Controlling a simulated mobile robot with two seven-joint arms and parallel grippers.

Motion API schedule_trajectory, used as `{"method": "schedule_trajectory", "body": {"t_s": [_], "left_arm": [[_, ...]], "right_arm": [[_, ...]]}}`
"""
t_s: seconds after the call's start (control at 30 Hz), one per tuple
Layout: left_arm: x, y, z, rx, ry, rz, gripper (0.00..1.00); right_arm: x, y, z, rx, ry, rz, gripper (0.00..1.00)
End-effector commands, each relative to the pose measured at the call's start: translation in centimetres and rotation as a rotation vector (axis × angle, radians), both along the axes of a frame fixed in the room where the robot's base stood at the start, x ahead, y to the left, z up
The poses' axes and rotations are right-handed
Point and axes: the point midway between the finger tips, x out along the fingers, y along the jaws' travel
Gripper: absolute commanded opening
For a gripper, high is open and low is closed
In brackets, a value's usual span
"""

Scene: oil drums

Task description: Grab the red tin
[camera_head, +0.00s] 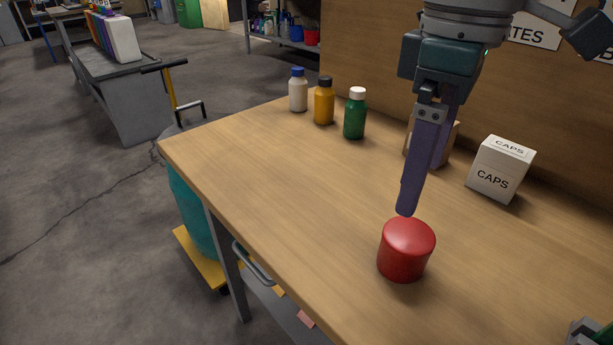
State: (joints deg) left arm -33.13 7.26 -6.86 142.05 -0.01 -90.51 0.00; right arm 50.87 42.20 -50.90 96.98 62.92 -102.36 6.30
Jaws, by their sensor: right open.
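The red tin (405,249) is a short round can with a domed-looking lid, standing upright on the wooden workbench (290,190) near its front edge. My right gripper (408,211) comes down from above, with its long dark purple fingers pointing down and open. The fingers overlap each other in this view, so the gap between them is hard to see. The fingertips end at the tin's upper edge in the picture, and nothing is held. Whether they touch the tin cannot be told. My left gripper is not clearly seen.
A white bottle (298,93), an amber bottle (324,104) and a green bottle (355,117) stand at the back left of the bench. A white CAPS box (497,170) stands at the back right. A teal drum (190,215) is beside the bench's left end. Bench left of the tin is clear.

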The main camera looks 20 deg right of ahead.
Motion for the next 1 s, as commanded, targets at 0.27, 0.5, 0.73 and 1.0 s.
{"method": "schedule_trajectory", "body": {"t_s": [0.27,0.5,0.73,1.0], "left_arm": [[0.0,0.0,-1.2,-0.001,0.001,0.0,0.5],[-0.1,-0.2,-1.8,-0.007,0.001,0.004,0.5],[-0.1,-0.3,-2.7,-0.012,0.002,0.008,0.5],[-0.1,-0.3,-2.7,-0.012,0.002,0.007,0.5]], "right_arm": [[-0.1,-0.1,-3.9,-0.002,0.005,-0.004,1.0],[-0.3,0.0,-6.4,-0.002,0.005,-0.003,1.0],[-0.6,0.0,-9.6,-0.002,0.003,-0.003,1.0],[-0.6,0.0,-9.9,-0.002,0.001,-0.003,1.0]]}}
